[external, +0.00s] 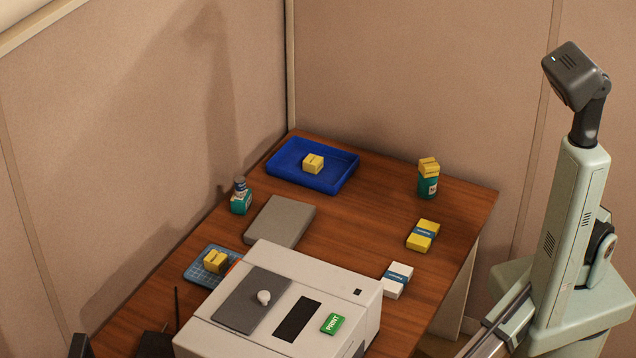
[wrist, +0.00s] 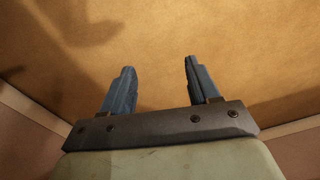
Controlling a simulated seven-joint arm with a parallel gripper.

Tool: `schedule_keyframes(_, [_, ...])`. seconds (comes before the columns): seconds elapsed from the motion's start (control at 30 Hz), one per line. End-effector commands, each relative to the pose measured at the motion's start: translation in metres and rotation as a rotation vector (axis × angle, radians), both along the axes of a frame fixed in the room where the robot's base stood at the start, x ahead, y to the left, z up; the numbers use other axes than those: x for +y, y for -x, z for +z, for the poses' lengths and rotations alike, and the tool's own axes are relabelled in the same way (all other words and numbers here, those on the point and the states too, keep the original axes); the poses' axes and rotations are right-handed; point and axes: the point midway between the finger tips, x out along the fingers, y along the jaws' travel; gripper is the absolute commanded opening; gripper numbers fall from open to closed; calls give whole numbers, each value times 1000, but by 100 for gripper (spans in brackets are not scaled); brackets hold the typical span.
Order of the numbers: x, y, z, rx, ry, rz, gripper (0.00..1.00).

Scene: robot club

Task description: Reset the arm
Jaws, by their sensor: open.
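My gripper (wrist: 159,66) shows in the wrist view with its two blue-grey fingers apart and nothing between them. The fingers point at a plain tan surface (wrist: 220,30) with soft shadows on it. No desk object shows in that view. In the external view, part of my arm (external: 580,230) stands at the right, beside the desk (external: 465,205). A lower link runs out of the bottom edge. I cannot make out my gripper in the external view.
On the desk are a blue tray (external: 340,181) holding a yellow block (external: 313,164), a teal bottle (external: 241,202), a grey slab (external: 280,221), a yellow block on a blue grid mat (external: 195,271), a yellow-topped container (external: 428,187), two banded packs (external: 423,236) (external: 397,281) and a white printer (external: 364,312).

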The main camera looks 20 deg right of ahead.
Motion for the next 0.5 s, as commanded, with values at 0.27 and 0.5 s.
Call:
schedule_keyframes(0.27, [-40,-167,-48,-281,-5,334,60])
schedule_keyframes(0.5, [-85,-289,-71,-499,76,651,60])
